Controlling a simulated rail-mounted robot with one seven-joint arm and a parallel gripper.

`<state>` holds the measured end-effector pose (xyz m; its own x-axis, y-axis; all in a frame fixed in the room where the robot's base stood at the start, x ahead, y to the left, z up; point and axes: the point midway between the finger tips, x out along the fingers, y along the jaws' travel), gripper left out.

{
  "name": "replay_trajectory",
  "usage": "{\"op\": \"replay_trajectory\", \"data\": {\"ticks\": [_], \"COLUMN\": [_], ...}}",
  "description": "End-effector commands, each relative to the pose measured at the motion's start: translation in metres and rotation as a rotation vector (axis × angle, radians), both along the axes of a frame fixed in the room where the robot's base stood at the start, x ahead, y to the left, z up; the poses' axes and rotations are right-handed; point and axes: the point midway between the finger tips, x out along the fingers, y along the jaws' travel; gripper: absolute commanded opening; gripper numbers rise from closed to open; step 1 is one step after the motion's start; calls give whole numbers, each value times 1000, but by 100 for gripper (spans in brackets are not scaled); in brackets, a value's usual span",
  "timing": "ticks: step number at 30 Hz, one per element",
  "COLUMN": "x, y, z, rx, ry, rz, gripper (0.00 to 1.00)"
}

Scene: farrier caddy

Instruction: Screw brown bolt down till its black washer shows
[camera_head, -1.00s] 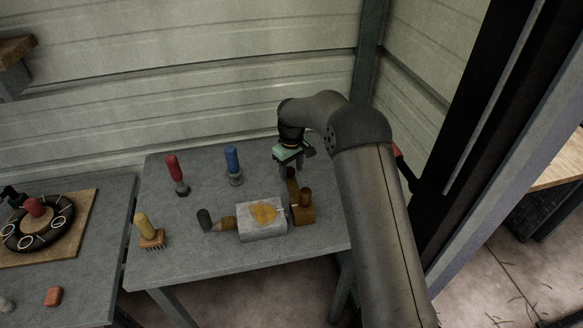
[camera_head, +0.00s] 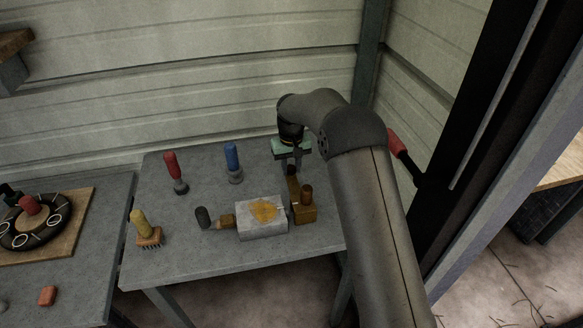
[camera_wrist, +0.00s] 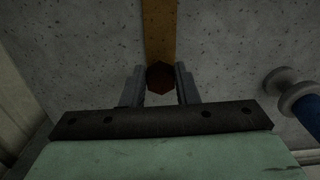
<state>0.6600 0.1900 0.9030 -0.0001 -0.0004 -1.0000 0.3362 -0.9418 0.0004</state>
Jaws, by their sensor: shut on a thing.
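A dark reddish-brown bolt head (camera_wrist: 160,77) sits between the fingertips of my gripper (camera_wrist: 161,84) in the wrist view, at the near end of a brown wooden bar (camera_wrist: 159,28). My gripper is shut on this bolt. In the head view my gripper (camera_head: 292,165) points down at the back right of the table, over the far end of the brown piece (camera_head: 294,189). The bolt is small and dark there. The black washer cannot be made out in either view; the bolt's lower part is hidden.
A brown block with a round peg (camera_head: 306,195) stands in front of my gripper, beside a grey block with an orange patch (camera_head: 262,219). Blue-handled (camera_head: 233,160) and red-handled (camera_head: 173,170) tools and a yellow-handled brush (camera_head: 143,225) stand leftward on the grey table (camera_head: 190,262).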

Motion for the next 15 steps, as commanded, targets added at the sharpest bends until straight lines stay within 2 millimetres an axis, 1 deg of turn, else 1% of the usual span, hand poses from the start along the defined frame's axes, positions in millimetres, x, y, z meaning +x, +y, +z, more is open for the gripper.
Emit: {"op": "replay_trajectory", "data": {"ticks": [2, 3, 5, 15], "x": [0, 0, 0, 0], "y": [0, 0, 0, 0], "z": [1, 1, 1, 3], "rx": [0, 0, 0, 1], "ry": [-1, -1, -1, -2], "rz": [1, 1, 1, 2], "gripper": [4, 33, 49, 49]}}
